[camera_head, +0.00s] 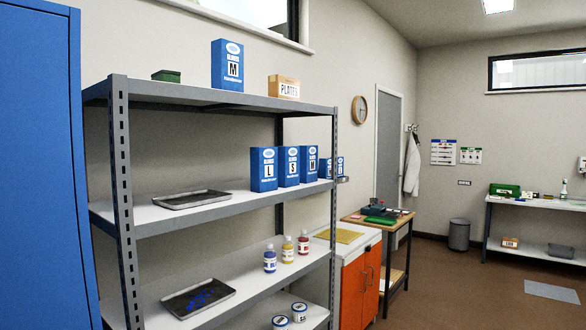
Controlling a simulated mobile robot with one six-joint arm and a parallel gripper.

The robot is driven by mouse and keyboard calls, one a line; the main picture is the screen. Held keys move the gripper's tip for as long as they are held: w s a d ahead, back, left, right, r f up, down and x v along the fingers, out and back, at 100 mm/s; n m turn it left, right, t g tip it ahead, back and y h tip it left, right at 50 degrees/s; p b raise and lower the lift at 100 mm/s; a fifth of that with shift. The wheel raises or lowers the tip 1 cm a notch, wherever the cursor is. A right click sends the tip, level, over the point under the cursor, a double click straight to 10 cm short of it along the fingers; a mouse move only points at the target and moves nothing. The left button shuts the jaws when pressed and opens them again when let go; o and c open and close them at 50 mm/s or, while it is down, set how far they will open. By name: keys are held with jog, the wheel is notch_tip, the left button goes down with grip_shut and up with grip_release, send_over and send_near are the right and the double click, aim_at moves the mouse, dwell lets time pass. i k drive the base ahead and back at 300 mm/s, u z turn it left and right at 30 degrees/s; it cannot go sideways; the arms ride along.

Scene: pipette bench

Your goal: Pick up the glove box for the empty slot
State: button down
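A blue glove box marked M (228,65) stands upright by itself on the top shelf. On the middle shelf stand three more upright blue glove boxes in a row, touching or nearly so: one marked L (264,170), one marked S (288,167) and one marked M (309,164). Smaller-looking blue boxes (325,168) show to their right, partly behind the shelf post. I cannot make out which place is the empty slot. My gripper is not in view.
The grey shelf unit (120,190) also holds a small green box (167,76), a PLATES carton (284,87), a metal tray (193,199), a dark tray (198,296), bottles and jars. A blue cabinet (38,170) stands at left.

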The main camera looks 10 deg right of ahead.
aim_at(288, 156)
jog(key=u, duration=0.2)
jog(key=k, duration=0.85)
jog(key=u, duration=0.55)
jog(key=k, duration=0.55)
jog(key=z, duration=0.3)
jog(key=i, duration=0.75)
jog(key=z, duration=0.4)
jog(key=i, duration=1.35)
jog(key=u, duration=0.85)
jog(key=i, duration=0.35)
jog(key=u, duration=0.1)
